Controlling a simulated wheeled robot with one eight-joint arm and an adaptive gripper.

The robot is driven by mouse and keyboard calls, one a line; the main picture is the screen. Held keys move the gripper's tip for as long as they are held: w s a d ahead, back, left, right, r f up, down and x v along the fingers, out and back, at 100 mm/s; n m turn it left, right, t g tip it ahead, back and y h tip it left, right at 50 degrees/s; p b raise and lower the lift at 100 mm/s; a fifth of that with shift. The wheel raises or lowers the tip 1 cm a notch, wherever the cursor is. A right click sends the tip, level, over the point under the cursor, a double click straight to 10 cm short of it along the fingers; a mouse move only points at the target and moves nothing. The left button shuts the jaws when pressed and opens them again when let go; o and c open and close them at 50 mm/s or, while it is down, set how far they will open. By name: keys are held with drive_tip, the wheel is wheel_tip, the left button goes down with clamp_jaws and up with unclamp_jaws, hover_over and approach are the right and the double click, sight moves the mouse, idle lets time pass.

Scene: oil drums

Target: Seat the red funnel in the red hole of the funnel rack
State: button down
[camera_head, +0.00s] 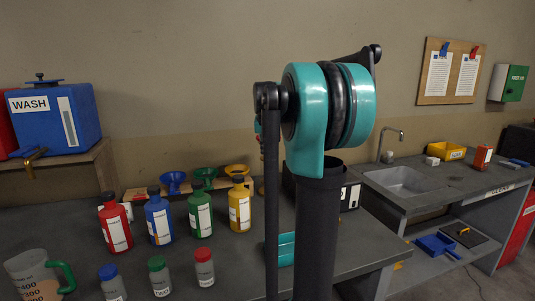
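The funnel rack (136,194) is a low tan board at the back of the left bench, partly hidden by the bottles before it. A blue funnel (173,180), a green funnel (205,174) and a yellow funnel (237,170) stand along it from left to right. I cannot see a red funnel anywhere. My arm rises large and close in the middle and hides part of the bench. My gripper cannot be made out.
Red (115,228), blue (158,219), green (200,214) and yellow (240,207) bottles stand before the rack. Several small capped jars (204,267) and a measuring jug (34,277) are nearer. A blue WASH tank (56,123) is at left, a sink (402,181) at right.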

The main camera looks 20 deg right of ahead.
sight(267, 142)
drive_tip(key=shift+r, duration=0.5)
drive_tip(key=shift+r, duration=2.1)
